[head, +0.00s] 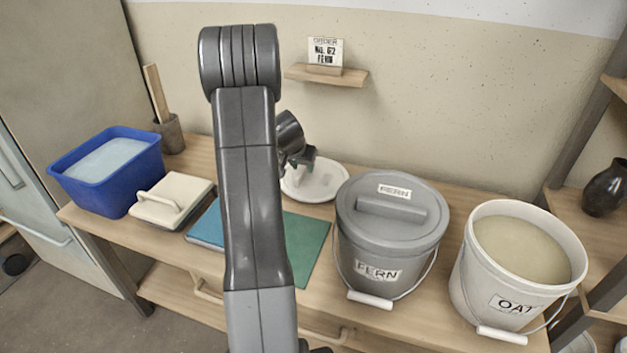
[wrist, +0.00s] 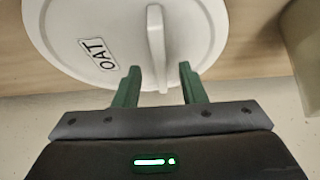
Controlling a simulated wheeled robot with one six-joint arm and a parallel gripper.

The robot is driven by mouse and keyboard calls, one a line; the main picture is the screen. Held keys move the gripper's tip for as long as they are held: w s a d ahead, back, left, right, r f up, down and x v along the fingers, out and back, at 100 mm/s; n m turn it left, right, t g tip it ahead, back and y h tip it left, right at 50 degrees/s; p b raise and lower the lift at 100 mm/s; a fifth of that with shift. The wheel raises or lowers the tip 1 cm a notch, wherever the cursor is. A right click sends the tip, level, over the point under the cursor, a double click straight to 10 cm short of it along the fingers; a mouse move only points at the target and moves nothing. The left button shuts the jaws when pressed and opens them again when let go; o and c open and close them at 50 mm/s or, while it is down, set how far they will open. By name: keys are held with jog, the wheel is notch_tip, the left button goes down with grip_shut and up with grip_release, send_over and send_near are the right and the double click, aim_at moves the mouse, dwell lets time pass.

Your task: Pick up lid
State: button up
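A round white lid (head: 322,184) lies on the table against the back wall, left of the grey bucket. In the wrist view the lid (wrist: 190,22) shows an OAT label and a raised bar handle (wrist: 156,48). My gripper (wrist: 160,68) is open, with its two green fingers apart and the near end of the handle between them in the picture. I cannot tell how far above the lid the fingers are. In the head view my gripper (head: 304,158) is over the lid's left part and hides some of it.
A lidded grey FERN bucket (head: 385,250) and an open white OAT bucket (head: 470,285) stand to the right. A blue tub (head: 130,180), a beige handled lid (head: 190,190) and flat blue and green pieces (head: 305,240) lie left. A small wall shelf (head: 340,75) holds a FERN card.

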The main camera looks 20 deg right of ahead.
jog(key=shift+x, duration=0.9)
grip_shut()
jog(key=shift+r, duration=0.1)
